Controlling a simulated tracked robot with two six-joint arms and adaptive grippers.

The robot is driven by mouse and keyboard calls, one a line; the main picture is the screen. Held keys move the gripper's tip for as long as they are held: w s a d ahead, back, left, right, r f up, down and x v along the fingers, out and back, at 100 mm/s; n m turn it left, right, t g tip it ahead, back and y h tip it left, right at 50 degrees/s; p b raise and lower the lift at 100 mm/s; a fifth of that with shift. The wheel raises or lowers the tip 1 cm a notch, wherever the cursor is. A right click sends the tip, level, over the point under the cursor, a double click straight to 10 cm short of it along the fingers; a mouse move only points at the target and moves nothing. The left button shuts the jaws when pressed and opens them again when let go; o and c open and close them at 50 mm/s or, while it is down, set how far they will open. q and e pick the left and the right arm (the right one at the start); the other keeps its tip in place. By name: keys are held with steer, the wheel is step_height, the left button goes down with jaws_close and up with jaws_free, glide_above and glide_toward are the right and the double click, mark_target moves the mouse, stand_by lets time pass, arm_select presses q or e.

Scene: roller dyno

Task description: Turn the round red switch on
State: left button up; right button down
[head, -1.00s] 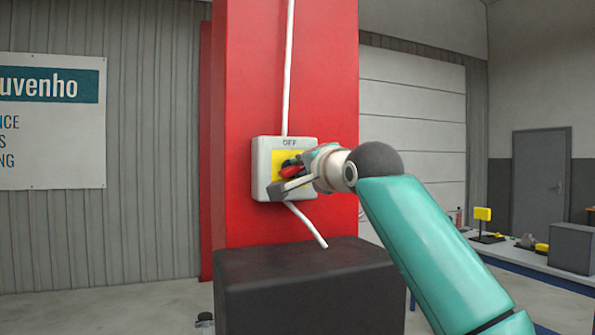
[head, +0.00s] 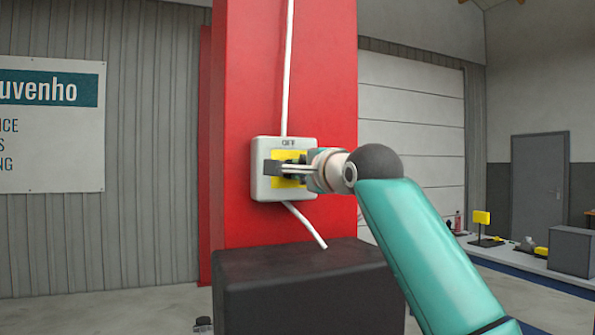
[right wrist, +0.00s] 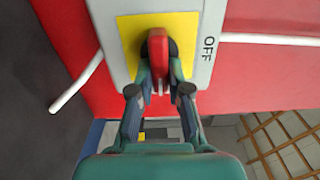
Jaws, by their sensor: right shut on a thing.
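The round red switch (right wrist: 158,52) sits on a yellow plate (right wrist: 128,30) on a pale grey box, with "OFF" printed above it in the head view. In the right wrist view its red handle lies between the fingers of my right gripper (right wrist: 158,82), which is shut on it. The handle runs across the box, level in the room. In the head view the right gripper (head: 280,168) covers the switch, and the yellow plate (head: 290,183) shows around the fingers. The left gripper is in no view.
The grey box (head: 260,190) is fixed to a red pillar (head: 250,90). White cable leaves its top and bottom. A dark block (head: 300,275) stands below. A bench with small items lies at the right.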

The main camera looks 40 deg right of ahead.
steer(key=c, duration=1.1)
jaws_free()
steer(key=shift+d+f, duration=0.1)
steer(key=shift+f, duration=0.05)
steer(key=shift+s, duration=0.1)
steer(key=v, duration=1.1)
steer(key=shift+s, duration=0.35)
steer(key=shift+f, duration=0.1)
